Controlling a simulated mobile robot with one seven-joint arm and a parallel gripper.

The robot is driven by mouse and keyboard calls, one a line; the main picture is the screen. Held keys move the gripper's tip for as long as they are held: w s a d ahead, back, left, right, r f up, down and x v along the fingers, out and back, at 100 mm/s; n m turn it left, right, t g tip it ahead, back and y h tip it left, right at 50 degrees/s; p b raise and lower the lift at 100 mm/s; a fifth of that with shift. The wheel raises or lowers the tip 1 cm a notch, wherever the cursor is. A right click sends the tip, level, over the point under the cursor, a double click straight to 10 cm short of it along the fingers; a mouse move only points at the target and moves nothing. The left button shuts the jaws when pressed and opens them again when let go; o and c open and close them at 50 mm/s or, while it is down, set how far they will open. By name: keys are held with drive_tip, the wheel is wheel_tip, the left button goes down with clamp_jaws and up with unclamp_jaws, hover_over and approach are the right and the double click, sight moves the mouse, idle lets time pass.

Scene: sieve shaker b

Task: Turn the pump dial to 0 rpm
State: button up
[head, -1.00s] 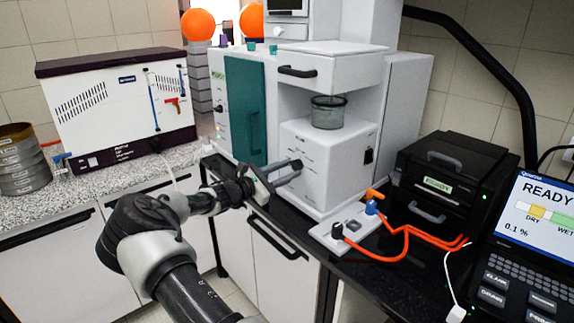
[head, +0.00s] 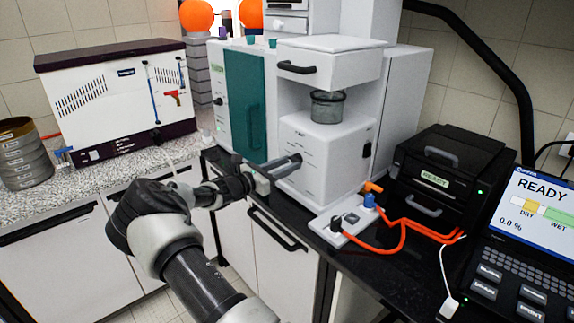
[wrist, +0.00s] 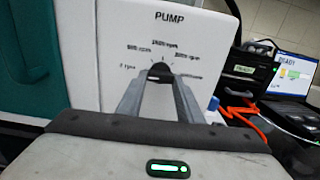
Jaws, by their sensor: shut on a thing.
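The white pump box (head: 330,150) stands on the black counter, with a glass vessel on top. In the wrist view its front panel (wrist: 118,45) carries the word PUMP and an arc of rpm marks, with the zero mark at the lower left. The black dial (wrist: 160,71) sits below the arc. My gripper (wrist: 160,80) is shut on the dial, one finger on each side. The head view shows my gripper (head: 290,163) at the pump's front, with the dial hidden behind the fingers. Which mark the dial points at is too unclear to tell.
A power strip (head: 340,225) with orange cables lies right of the pump. A black box labelled READY (head: 437,180) and a READY display (head: 535,205) stand farther right. A teal door (head: 246,105) is left of the pump. A white drawer (head: 325,65) overhangs the vessel.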

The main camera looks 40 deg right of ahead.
drive_tip(key=o, duration=1.1)
drive_tip(key=a, duration=0.5)
drive_tip(key=s+a+b, duration=0.1)
drive_tip(key=a, duration=1.1)
drive_tip(key=shift+s+a, duration=0.2)
